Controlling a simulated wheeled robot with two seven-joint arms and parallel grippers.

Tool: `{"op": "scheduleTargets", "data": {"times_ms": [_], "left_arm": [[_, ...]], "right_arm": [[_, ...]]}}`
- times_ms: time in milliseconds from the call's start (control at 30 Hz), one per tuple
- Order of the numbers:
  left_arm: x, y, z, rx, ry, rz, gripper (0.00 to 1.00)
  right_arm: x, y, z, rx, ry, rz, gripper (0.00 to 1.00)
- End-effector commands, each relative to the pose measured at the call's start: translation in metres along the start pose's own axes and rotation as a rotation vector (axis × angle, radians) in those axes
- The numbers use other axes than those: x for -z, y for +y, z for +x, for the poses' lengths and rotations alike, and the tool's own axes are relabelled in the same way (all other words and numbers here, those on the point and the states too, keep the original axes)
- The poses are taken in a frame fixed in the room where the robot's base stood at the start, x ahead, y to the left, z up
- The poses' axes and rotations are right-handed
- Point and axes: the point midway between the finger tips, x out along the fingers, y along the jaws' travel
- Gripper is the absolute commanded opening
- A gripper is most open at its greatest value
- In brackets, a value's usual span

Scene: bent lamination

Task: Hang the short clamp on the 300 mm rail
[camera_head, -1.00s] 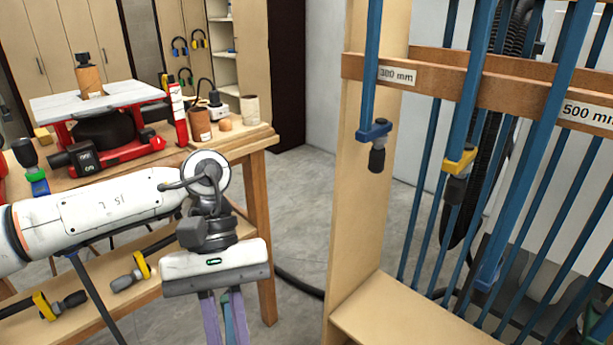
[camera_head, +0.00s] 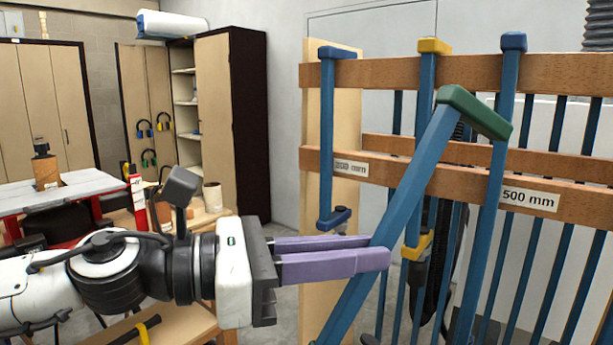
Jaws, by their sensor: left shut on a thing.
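My left gripper (camera_head: 377,250) points right, with its purple fingers shut on the bar of a blue clamp (camera_head: 410,190) with a green head. The clamp is tilted, its head at upper right and its lower part running out of the bottom of the view. It appears in front of the rack; I cannot tell whether it touches it. The wooden 300 mm rail (camera_head: 385,75) bears a blue clamp (camera_head: 327,130) at its left end and a yellow-headed clamp (camera_head: 434,46). The 300 mm label (camera_head: 351,168) is on the lower slat. My right gripper is out of view.
A blue clamp (camera_head: 514,41) hangs farther right, near the 500 mm label (camera_head: 528,199). More blue bars stand behind the slats. The upper slat is bare between the left blue clamp and the yellow-headed one. A workbench with a red-framed machine (camera_head: 70,222) stands at left.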

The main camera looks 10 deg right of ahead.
Motion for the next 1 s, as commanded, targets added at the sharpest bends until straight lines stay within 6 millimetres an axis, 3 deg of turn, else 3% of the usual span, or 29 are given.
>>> {"op": "scheduleTargets", "data": {"times_ms": [400, 700, 1000], "left_arm": [[-0.058, 0.058, -0.005, -0.402, -0.272, 0.016, 0.00], [-0.068, 0.105, -0.021, -0.587, -0.414, 0.078, 0.00], [-0.067, 0.121, -0.021, -0.628, -0.450, 0.109, 0.00]], "right_arm": [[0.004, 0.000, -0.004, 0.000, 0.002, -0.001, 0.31], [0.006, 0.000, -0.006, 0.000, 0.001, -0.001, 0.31], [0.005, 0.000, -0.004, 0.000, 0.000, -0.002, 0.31]]}}
